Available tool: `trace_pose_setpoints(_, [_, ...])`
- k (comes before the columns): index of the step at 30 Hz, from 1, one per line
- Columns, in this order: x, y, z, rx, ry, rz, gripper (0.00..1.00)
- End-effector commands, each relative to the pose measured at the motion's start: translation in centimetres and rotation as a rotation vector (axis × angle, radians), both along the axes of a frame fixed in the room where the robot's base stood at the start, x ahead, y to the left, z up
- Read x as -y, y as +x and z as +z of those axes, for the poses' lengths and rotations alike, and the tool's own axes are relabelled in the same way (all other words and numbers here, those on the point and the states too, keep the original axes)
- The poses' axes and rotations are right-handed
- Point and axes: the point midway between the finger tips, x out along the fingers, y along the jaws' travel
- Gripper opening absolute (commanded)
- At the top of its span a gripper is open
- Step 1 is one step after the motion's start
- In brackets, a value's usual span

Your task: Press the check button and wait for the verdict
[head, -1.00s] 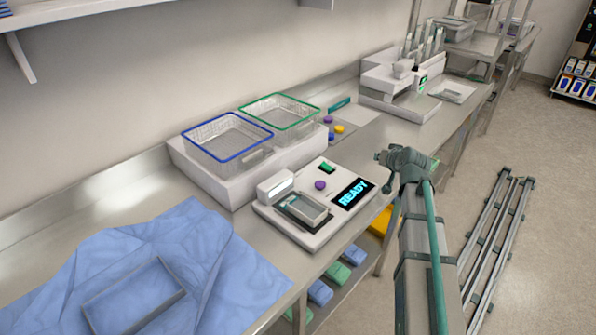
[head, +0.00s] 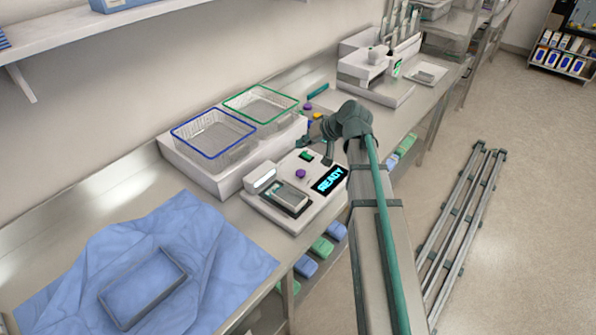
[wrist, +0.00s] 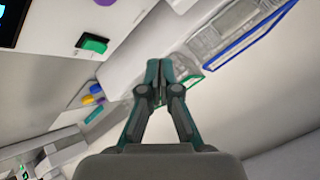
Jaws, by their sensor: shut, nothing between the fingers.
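The checking device (head: 268,209) is a white box on the counter, its dark screen (head: 329,179) reading READY in cyan. A green rectangular button (head: 306,156) sits at its back edge and also shows at the upper left of the wrist view (wrist: 92,44). A round purple piece (head: 300,173) sits on the device near the button. A small metal tray (head: 287,196) rests in the device's front recess. My gripper (wrist: 158,66) is shut and empty, in the air beside the green button in the wrist view. Contact with the device is not seen.
A blue-rimmed basket (head: 213,133) and a green-rimmed basket (head: 260,104) stand in a white holder behind the device. Small coloured pieces (wrist: 92,95) lie near it. A blue cloth (head: 200,245) covers the left counter. Another white machine (head: 375,75) stands farther back.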

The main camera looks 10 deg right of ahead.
Motion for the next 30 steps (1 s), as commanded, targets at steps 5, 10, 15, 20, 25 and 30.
trace_pose_setpoints(5, [0.0, 0.0, -0.1, 0.001, -0.001, -0.001, 0.00])
trace_pose_setpoints(10, [0.0, 0.0, -0.7, 0.000, -0.001, -0.001, 0.00])
trace_pose_setpoints(15, [0.0, 0.0, -2.1, 0.000, -0.001, -0.001, 0.00])
trace_pose_setpoints(20, [0.0, 0.0, -4.0, 0.000, -0.001, -0.001, 0.00])
trace_pose_setpoints(25, [0.0, 0.0, -6.3, -0.001, -0.001, -0.002, 0.00])
trace_pose_setpoints(30, [0.0, 0.0, -8.1, 0.001, -0.001, 0.000, 0.00])
